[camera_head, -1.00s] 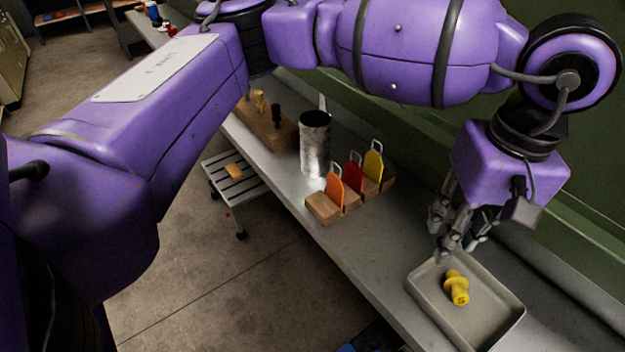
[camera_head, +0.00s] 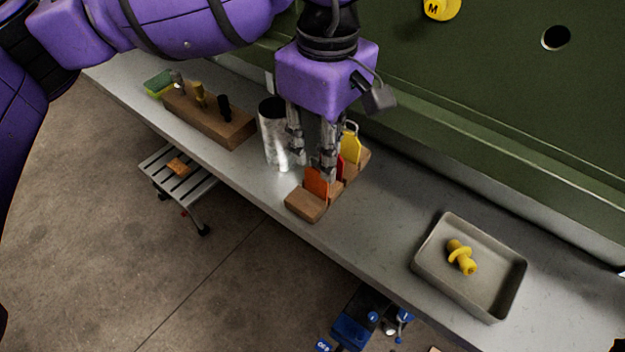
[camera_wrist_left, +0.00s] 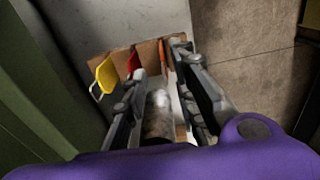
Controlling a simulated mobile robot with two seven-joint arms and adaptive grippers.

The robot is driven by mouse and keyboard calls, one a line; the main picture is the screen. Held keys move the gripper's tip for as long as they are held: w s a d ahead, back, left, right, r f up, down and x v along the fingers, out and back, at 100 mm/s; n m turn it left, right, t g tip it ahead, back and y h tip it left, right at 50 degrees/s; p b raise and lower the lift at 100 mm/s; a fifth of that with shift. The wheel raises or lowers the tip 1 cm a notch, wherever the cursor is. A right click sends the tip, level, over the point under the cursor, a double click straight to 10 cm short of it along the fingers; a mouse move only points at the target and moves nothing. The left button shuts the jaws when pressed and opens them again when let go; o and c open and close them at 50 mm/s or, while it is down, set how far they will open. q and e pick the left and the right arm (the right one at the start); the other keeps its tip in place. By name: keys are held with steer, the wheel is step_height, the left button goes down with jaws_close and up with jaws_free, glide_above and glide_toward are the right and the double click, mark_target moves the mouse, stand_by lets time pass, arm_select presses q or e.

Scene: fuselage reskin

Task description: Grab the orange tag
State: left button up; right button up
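The orange tag (camera_head: 316,184) stands upright in a slot of the wooden tag block (camera_head: 304,205), at its near left end. The red tag (camera_wrist_left: 133,63) and the yellow tag (camera_head: 351,147) stand behind it in the same block. My left gripper (camera_head: 313,168) points down just above the block, its fingers apart and empty. In the head view one finger hides much of the red tag and the top of the orange tag. In the left wrist view the orange tag (camera_wrist_left: 165,54) shows edge-on between the fingertips, nearer the right finger. My right gripper is not in view.
A metal cylinder (camera_head: 270,135) stands close beside the left gripper's fingers. A wooden block (camera_head: 205,118) with pegs lies further left. A grey tray (camera_head: 433,262) with a yellow plug (camera_head: 461,257) is at right. The green fuselage panel (camera_head: 480,110) rises behind the bench.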

mark_target(316, 169)
arm_select(q)
steer(key=f, duration=0.2)
steer(key=a+f, duration=0.1)
steer(key=f, duration=0.1)
steer(key=shift+w+f+p, duration=0.1)
steer(key=shift+f+p, duration=0.25)
steer(key=shift+f, duration=0.3)
steer(key=shift+c, duration=0.5)
jaws_close()
